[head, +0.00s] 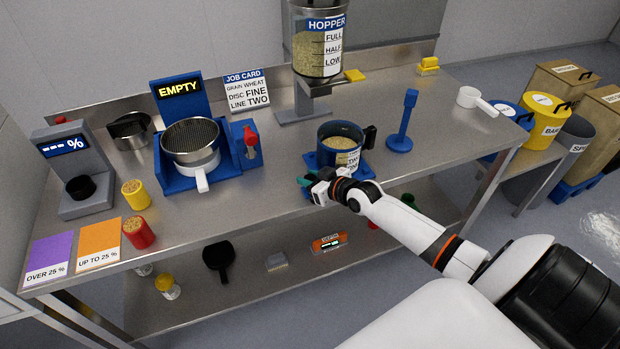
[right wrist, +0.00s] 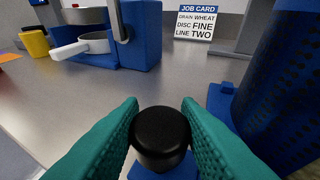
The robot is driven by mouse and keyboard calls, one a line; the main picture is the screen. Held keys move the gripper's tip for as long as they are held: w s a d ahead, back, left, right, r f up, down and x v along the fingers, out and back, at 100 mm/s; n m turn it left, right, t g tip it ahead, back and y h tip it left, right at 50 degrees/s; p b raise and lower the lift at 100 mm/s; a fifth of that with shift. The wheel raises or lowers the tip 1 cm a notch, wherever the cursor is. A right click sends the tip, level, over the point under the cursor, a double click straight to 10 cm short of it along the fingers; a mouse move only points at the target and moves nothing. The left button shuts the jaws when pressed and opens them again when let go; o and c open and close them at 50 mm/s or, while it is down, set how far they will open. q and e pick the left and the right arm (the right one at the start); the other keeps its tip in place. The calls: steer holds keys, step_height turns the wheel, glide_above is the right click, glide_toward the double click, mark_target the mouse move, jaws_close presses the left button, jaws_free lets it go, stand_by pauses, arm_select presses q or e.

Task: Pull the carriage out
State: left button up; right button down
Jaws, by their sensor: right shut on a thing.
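The blue carriage (head: 368,170) is a flat base on the steel bench, carrying a blue pot (head: 325,140) of grain with a black side handle. It stands in front of the hopper's stand. My right gripper (head: 306,184) is at the carriage's front left edge. In the right wrist view its teal fingers (right wrist: 160,128) are shut on a round black knob (right wrist: 161,132), with a blue part of the carriage (right wrist: 180,170) just below it. The perforated blue wall of the pot (right wrist: 285,85) rises close on the right. My left gripper is not in view.
The hopper (head: 320,40) stands behind the pot. A sieve machine (head: 180,90) reading EMPTY is to the left, beside the job card (head: 246,92). A blue post (head: 405,120) stands to the right. The bench's front edge (head: 260,218) is close to the gripper.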

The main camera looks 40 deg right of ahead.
steer(key=shift+s+a+f, duration=0.1)
steer(key=shift+f, duration=0.1)
steer(key=c, duration=1.5)
jaws_free()
steer(key=o, duration=0.4)
steer(key=shift+s+r, duration=0.1)
steer(key=shift+s, duration=0.05)
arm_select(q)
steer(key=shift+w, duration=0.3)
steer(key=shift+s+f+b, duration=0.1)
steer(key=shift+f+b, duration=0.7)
arm_select(e)
steer(key=shift+v, duration=6.1)
